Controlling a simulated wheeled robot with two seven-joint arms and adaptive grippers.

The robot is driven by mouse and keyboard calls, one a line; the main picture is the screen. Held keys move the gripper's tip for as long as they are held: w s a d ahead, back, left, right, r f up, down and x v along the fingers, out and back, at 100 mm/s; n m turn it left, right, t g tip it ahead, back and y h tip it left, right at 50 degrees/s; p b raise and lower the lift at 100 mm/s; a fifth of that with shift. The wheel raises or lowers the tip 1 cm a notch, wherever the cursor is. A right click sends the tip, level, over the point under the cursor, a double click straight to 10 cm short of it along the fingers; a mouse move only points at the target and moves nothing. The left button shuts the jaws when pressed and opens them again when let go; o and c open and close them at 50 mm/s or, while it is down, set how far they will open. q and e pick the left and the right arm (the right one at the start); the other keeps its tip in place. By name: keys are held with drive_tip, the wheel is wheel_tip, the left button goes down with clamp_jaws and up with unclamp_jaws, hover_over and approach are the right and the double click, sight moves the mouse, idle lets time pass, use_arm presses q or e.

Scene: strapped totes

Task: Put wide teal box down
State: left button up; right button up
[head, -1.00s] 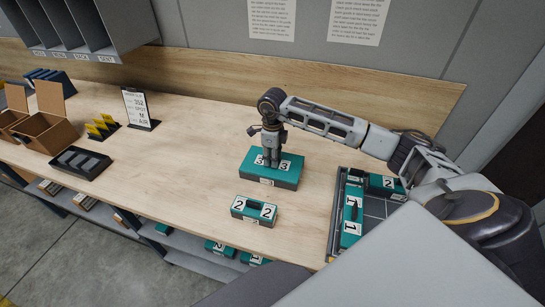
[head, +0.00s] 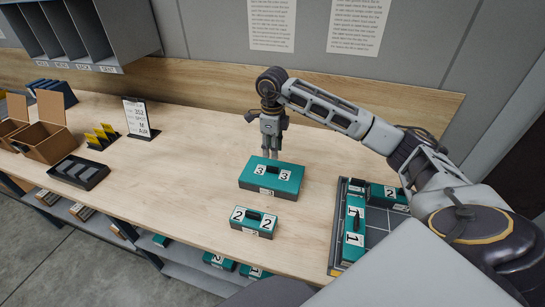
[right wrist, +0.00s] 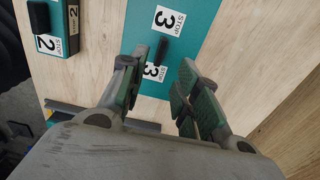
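The wide teal box (head: 271,181), marked with 3s, rests flat on the wooden table. Its black top handle shows in the right wrist view (right wrist: 160,52). My right gripper (head: 268,157) is above and just behind the box in the head view, apart from it. In the right wrist view its two fingers (right wrist: 155,95) are spread with nothing between them. My left gripper is in neither view.
A smaller teal box marked 2 (head: 254,222) sits just in front of the wide box. A grey tray (head: 334,238) at the right holds teal boxes marked 1 (head: 354,233) and 2 (head: 390,197). Cardboard bins (head: 47,137) stand at left. Table space left of the wide box is free.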

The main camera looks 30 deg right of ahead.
drive_tip(key=shift+r, duration=1.65)
drive_tip(key=shift+d, duration=0.1)
